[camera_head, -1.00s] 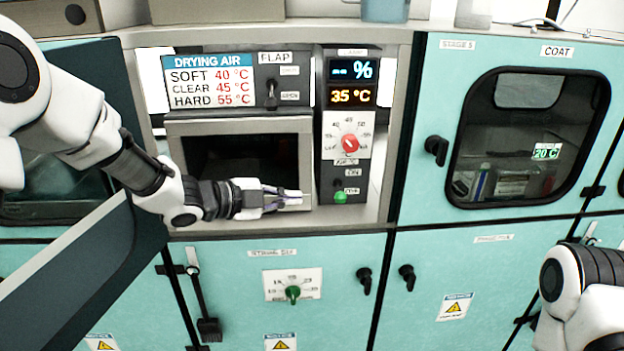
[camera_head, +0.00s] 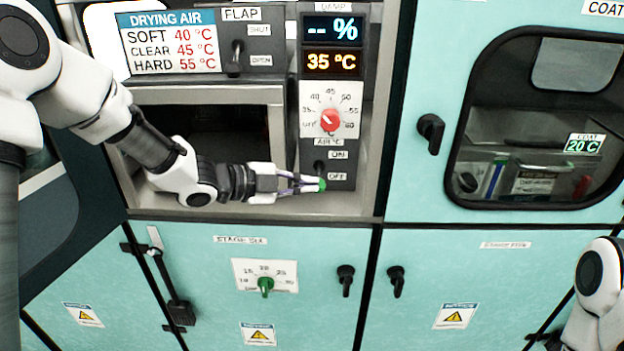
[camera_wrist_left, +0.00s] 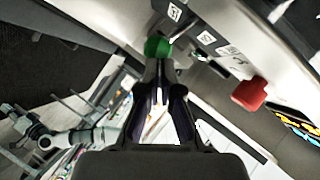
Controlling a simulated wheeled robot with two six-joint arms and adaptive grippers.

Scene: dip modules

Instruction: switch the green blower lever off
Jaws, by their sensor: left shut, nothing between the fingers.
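The green blower lever knob (camera_head: 322,185) is on the dark control panel (camera_head: 345,185), low and just left of the OFF label (camera_head: 337,176). The ON label (camera_head: 338,155) is above. My left gripper (camera_head: 312,184) is shut and empty, reaching in from the left with its fingertips right at the knob. In the left wrist view the green knob (camera_wrist_left: 157,46) shows just beyond the closed fingertips (camera_wrist_left: 160,82). I cannot tell whether they touch. The fingers partly hide the lever. My right gripper is out of view; only the right arm shows.
A red dial (camera_head: 330,121) and a 35 °C display (camera_head: 331,61) are above the lever. A FLAP switch (camera_head: 235,58) is left of them, over an open dark recess (camera_head: 215,130). A green-knobbed dial (camera_head: 265,285) is on the lower door.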

